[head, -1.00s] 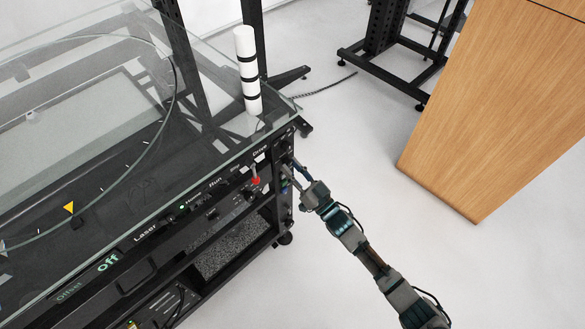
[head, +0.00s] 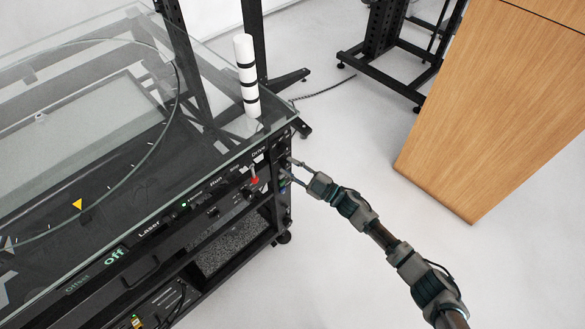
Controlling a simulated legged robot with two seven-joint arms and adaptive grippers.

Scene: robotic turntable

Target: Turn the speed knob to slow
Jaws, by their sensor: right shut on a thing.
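The turntable's front panel (head: 150,249) runs from lower left to upper right, with labels "Laser", "Run", "Stop" and "Drive". My right gripper (head: 287,171) reaches the right end of this panel, past the "Drive" label, with its two fingers pointing left at the panel. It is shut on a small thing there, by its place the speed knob. The knob is too small and too covered by the fingers to make out its setting. A red-based switch (head: 254,181) stands just left of the gripper. My left gripper is not in view.
A glass top (head: 225,135) overhangs the panel, close above my fingers. A white post with black bands (head: 246,75) stands at its right corner. A wooden cabinet (head: 490,105) stands at the right. The floor between is clear, apart from a black stand (head: 385,60) behind.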

